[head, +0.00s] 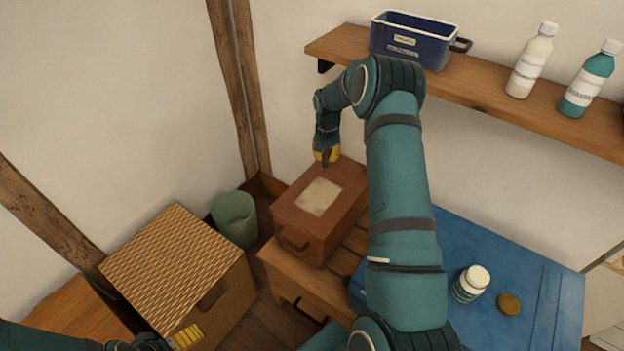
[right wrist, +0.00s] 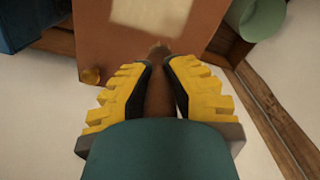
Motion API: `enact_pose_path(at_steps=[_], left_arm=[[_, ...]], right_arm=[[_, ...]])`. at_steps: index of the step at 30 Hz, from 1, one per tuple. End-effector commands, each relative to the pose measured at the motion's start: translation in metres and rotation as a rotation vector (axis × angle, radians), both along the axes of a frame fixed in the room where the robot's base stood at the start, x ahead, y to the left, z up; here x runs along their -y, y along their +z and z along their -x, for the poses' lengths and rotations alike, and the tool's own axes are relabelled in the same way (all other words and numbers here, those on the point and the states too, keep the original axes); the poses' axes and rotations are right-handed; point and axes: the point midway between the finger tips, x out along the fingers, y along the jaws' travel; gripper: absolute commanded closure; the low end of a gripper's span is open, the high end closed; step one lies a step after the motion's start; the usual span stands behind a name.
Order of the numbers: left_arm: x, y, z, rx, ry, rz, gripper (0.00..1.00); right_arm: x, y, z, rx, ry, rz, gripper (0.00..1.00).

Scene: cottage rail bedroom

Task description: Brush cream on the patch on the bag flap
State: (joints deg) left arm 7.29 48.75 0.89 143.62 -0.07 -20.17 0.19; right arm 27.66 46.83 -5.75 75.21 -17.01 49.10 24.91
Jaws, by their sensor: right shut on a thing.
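The brown bag (head: 300,241) stands on a wooden bench against the wall, with a pale cream-coloured patch (head: 318,197) on its top flap. My right gripper (head: 326,158) is at the far edge of the flap, beyond the patch. In the right wrist view this gripper (right wrist: 158,62) is shut on a slim brown handle (right wrist: 158,95), probably the brush. Its tip points toward the patch (right wrist: 150,14) but appears apart from it; the bristles are hard to make out. My left gripper (head: 187,337) is low at the left, partly cut off, and its opening is unclear.
A white-lidded jar (head: 471,283) and a round tan object (head: 509,304) rest on a blue surface (head: 530,270) at right. A woven basket (head: 180,262) and green bin (head: 235,218) stand left of the bag. A shelf (head: 490,98) above holds a blue box and two bottles.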

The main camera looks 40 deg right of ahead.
Motion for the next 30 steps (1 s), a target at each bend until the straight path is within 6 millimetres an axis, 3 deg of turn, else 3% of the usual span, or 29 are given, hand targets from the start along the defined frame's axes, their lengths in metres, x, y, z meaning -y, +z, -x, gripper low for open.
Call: enact_pose_path(at_steps=[10,30], left_arm=[[0.0,0.018,0.003,-0.009,-0.002,0.001,0.03],[0.001,0.018,0.004,-0.01,-0.003,0.001,0.03]], right_arm=[[0.0,0.031,0.001,0.001,0.002,0.001,1.0],[-0.001,0.032,0.002,0.001,0.002,0.001,1.0]])
